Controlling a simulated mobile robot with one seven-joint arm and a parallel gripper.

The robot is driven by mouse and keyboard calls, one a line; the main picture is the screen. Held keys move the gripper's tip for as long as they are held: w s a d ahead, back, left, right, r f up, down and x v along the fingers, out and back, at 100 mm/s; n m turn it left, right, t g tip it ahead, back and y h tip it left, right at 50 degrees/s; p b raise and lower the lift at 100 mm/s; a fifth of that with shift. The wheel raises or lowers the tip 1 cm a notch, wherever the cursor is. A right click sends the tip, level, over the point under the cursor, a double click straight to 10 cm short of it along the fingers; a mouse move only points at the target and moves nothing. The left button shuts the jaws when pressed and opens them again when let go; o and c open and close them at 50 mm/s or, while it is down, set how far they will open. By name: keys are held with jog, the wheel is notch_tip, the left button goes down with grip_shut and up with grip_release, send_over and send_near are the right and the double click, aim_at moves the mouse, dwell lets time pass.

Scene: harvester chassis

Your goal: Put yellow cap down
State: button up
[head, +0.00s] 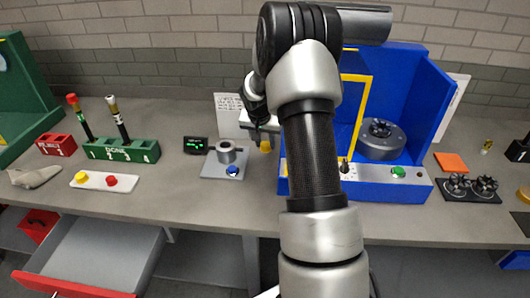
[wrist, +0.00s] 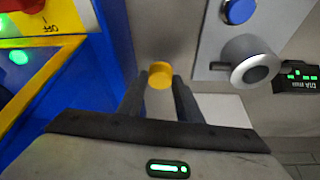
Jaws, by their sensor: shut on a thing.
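The yellow cap (wrist: 159,76) is held between the two dark fingertips of my gripper (wrist: 162,84) in the wrist view. In the head view the yellow cap (head: 265,146) shows as a small piece below my gripper (head: 262,136), over the counter between the grey fixture and the blue machine. My gripper is shut on the cap. My arm covers part of the blue machine in the head view. How high the cap is above the counter is hard to tell.
A grey fixture (head: 208,167) with a metal cylinder (head: 227,150) and blue button stands left of the cap, beside a small display (head: 195,145). The blue machine (head: 417,192) stands right. A green DONE rack (head: 140,151) and a white tray (head: 92,181) are farther left.

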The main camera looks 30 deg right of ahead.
jog(key=shift+f, duration=2.35)
jog(key=shift+f, duration=0.15)
jog(key=o, duration=1)
